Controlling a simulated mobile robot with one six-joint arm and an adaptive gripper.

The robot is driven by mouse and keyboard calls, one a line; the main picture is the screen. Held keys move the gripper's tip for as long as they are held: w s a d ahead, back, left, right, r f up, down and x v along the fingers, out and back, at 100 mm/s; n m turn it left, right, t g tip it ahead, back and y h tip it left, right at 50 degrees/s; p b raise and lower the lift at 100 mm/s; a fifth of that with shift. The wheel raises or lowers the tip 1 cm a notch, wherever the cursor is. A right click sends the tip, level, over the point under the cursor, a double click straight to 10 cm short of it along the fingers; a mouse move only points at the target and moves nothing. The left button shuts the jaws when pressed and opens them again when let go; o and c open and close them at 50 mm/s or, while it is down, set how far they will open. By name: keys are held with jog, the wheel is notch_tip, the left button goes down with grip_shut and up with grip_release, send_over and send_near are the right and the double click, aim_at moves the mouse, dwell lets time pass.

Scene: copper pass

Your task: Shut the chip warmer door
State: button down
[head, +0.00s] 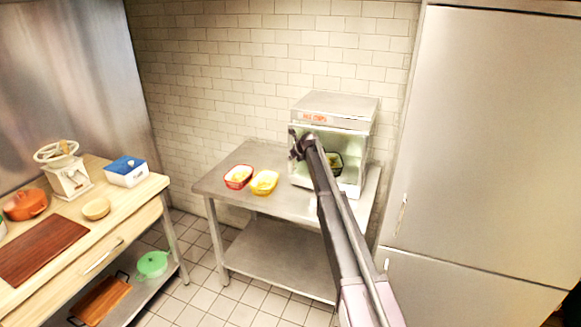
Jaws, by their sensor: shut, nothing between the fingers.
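The chip warmer (335,108) is a steel box with red lettering on its top front, standing on the right part of a steel table. Its lit pale interior shows, with a dark basket (333,163) of chips inside. The door itself is hard to make out; my gripper and arm cover part of the warmer's front and left edge. My gripper (298,146) is small and dark in the head view, at the front left side of the warmer. Its fingers look shut and empty. I cannot tell whether it touches the door.
The steel table (222,185) also holds a red basket (238,177) and a yellow basket (264,182) of food, left of the warmer. A tall steel fridge (490,140) stands close on the right. A wooden-topped counter (120,205) is at left, with tiled floor between.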

jog(key=shift+w+d, duration=0.15)
jog(key=shift+w, duration=0.55)
jog(key=shift+w+d, duration=0.15)
jog(key=shift+w, duration=0.55)
jog(key=shift+s+a+r, duration=0.1)
jog(key=shift+s+r, duration=0.05)
jog(key=s+a+r+p, duration=0.3)
jog(key=s+r+p, duration=0.2)
jog(key=r+p, duration=0.2)
jog(key=shift+s+a, duration=0.35)
